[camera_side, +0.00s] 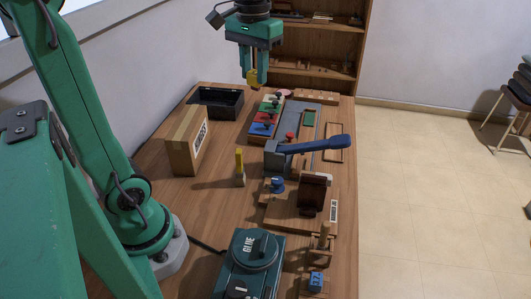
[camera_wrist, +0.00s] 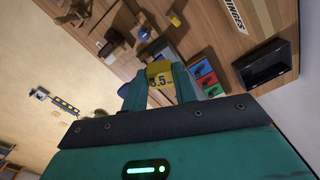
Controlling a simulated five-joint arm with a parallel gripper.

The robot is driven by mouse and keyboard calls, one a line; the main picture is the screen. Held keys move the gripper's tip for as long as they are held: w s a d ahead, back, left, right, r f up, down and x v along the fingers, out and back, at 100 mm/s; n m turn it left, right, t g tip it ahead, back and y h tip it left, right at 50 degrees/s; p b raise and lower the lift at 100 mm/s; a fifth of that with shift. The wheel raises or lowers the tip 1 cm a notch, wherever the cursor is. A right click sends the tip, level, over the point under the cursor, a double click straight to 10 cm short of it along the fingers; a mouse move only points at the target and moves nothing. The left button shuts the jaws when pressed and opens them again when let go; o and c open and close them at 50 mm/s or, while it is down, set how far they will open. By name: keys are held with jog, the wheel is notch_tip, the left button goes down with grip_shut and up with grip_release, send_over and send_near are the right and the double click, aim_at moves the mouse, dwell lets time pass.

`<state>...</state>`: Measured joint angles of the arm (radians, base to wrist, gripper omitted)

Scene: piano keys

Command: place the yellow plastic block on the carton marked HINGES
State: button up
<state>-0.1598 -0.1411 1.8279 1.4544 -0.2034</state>
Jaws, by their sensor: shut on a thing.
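My gripper (camera_side: 256,80) is above the far end of the wooden table in the side view, shut on the yellow plastic block (camera_side: 252,74). In the wrist view the block (camera_wrist: 159,72) sits between my two green fingers (camera_wrist: 158,90) and shows dark markings that look like "3.5". The carton (camera_side: 186,142) is a brown cardboard box standing upright on the table's left side, apart from the block and lower. In the wrist view the carton (camera_wrist: 227,30) shows the word HINGES near the top edge.
A black open tray (camera_side: 218,102) lies behind the carton. Right of it are a panel with coloured squares (camera_side: 265,122) and a blue-handled lever (camera_side: 315,145). A small stand with a yellow top (camera_side: 239,168) is nearer. Bare table (camera_side: 205,205) lies in front of the carton.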

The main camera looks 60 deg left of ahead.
jog(key=s+a+n, duration=0.5)
jog(key=s+a, duration=0.1)
jog(key=a, duration=0.5)
jog(key=shift+s+f, duration=0.15)
jog(key=shift+f, duration=2.45)
jog(key=shift+a, duration=0.1)
send_over(186, 121)
notch_tip(186, 121, down, 7)
jog(key=shift+f, duration=2)
jog(key=o, duration=0.9)
jog(key=shift+f, duration=0.15)
jog(key=shift+o, duration=0.2)
